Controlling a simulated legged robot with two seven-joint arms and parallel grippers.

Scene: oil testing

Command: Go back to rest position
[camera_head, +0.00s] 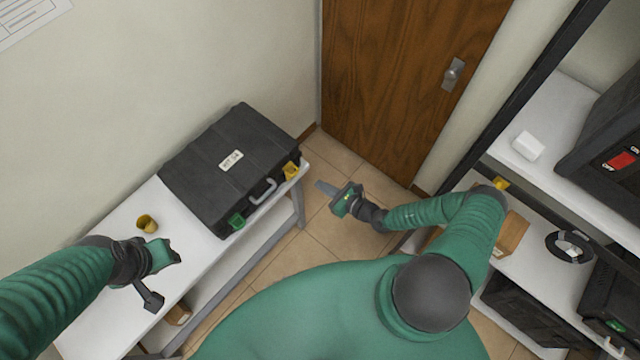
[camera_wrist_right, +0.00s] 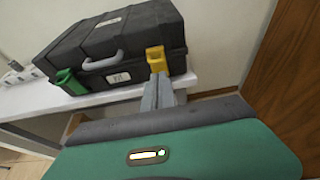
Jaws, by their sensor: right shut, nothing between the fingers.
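My right gripper (camera_head: 326,188) is out over the tiled floor, between the white bench and the door, to the right of the black case. Its fingers are shut and empty. In the right wrist view the shut fingers (camera_wrist_right: 158,92) point toward the case's yellow latch, overlapping it in the picture; no contact is clear. My left gripper (camera_head: 165,278) is over the white bench at the left, near a small yellow cup. The head view does not show clearly whether its fingers are open or shut.
The closed black case (camera_head: 231,160) has a grey handle, a green latch and a yellow latch. It stands on the white bench (camera_head: 118,228) with the yellow cup (camera_head: 147,223). A wooden door (camera_head: 400,80) is behind. Shelves with a white block (camera_head: 528,146) and a black ring (camera_head: 569,246) stand right.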

